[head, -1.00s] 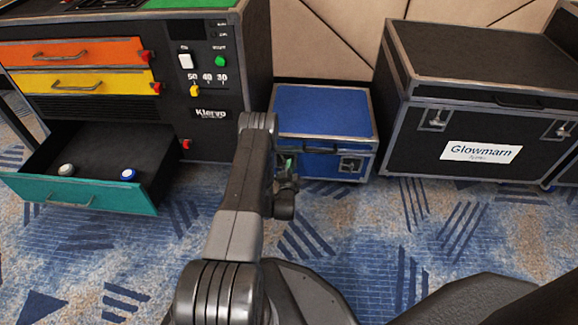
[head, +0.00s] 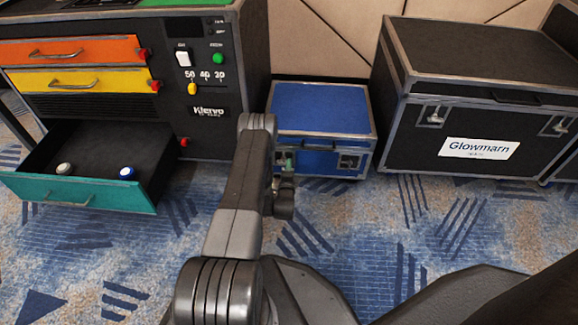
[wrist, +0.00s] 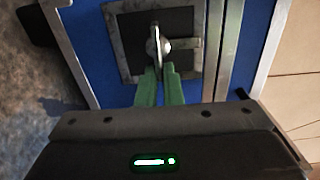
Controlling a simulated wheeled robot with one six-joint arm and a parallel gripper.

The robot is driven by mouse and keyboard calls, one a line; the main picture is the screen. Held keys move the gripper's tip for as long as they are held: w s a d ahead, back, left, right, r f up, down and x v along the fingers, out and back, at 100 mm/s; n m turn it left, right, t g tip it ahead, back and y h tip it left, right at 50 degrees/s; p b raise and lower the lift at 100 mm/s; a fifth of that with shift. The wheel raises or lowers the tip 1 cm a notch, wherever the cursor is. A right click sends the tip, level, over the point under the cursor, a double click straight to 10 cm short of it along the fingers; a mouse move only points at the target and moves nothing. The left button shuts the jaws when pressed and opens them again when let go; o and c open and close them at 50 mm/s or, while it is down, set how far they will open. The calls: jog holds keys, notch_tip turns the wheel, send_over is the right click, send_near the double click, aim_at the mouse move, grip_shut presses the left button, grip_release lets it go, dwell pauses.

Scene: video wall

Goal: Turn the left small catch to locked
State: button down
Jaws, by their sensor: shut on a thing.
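The small blue case (head: 320,108) stands on the carpet in the head view. Its left catch sits on a dark, metal-framed plate (wrist: 126,50) in the wrist view. The catch's silver lever (wrist: 158,46) runs up and down in that picture, roughly along the case's metal edging. My gripper (wrist: 161,72) has its green fingertips close together on the near end of this lever. In the head view my gripper (head: 286,161) is at the left part of the case front and hides most of the left catch. The right catch (head: 350,161) is in plain view.
A black cabinet (head: 220,130) stands left, with its teal drawer (head: 78,192) pulled out over the floor. A large black Glowmarn case (head: 480,120) stands right. Patterned carpet lies clear in front of the blue case.

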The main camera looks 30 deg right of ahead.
jog(key=shift+f, duration=0.1)
jog(key=c, duration=1.6)
grip_release()
jog(key=p+v, duration=0.4)
jog(key=v, duration=1)
jog(key=shift+d+p, duration=0.1)
jog(key=shift+p, duration=0.25)
jog(key=b+x, duration=0.4)
jog(key=x, duration=1)
jog(key=shift+b, duration=0.35)
